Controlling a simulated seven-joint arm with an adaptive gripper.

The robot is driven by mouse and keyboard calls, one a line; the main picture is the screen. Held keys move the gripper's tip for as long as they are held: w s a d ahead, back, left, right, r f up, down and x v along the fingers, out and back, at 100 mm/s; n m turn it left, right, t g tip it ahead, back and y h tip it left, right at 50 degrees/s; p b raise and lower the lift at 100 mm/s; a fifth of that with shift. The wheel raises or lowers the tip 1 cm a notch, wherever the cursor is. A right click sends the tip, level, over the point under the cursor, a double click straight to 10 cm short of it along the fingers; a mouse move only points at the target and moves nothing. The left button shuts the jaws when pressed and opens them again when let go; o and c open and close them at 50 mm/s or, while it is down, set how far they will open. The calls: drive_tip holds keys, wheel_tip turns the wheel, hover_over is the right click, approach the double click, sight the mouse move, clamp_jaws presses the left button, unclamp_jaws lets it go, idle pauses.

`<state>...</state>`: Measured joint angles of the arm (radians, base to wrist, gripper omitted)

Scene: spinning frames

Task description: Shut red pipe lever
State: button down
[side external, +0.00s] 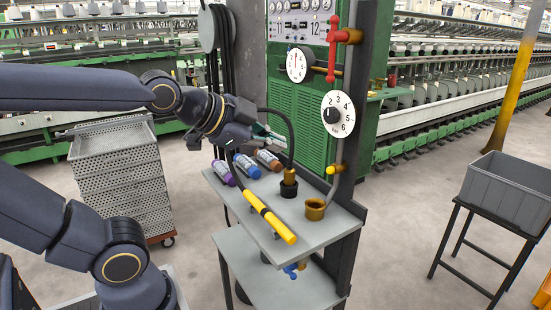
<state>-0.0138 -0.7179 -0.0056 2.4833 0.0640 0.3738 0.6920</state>
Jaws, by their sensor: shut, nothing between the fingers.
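The red pipe lever (332,62) is at the upper middle of the side external view. My gripper (277,137) is shut and empty. In the picture it is below and to the left of the lever, apart from it, over the back of a small grey shelf. The fingertips are small and partly hard to make out against the green machine behind.
A white numbered dial (338,114) and a yellow-tipped valve (332,169) are below the lever. Bottles (247,166) and a yellow torch-like tool (270,222) lie on the shelf (325,232). A black cable hangs near my gripper. A grey bin (508,188) stands right.

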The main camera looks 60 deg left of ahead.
sight(329, 70)
drive_tip(key=w+a+r+m+t, duration=0.1)
drive_tip(key=w+r+m+t, duration=0.5)
drive_tip(key=r+m, duration=0.3)
drive_tip(key=shift+w+a+r+y, duration=0.3)
drive_tip(key=shift+w+r, duration=0.45)
drive_tip(key=shift+r, duration=0.1)
drive_tip(key=shift+w, duration=0.1)
drive_tip(key=shift+w+a, duration=0.75)
drive_tip(key=shift+w, duration=1)
drive_tip(key=shift+w+a, duration=0.75)
drive_tip(key=shift+w, duration=1)
drive_tip(key=shift+w+a, duration=0.75)
drive_tip(key=shift+w, duration=1)
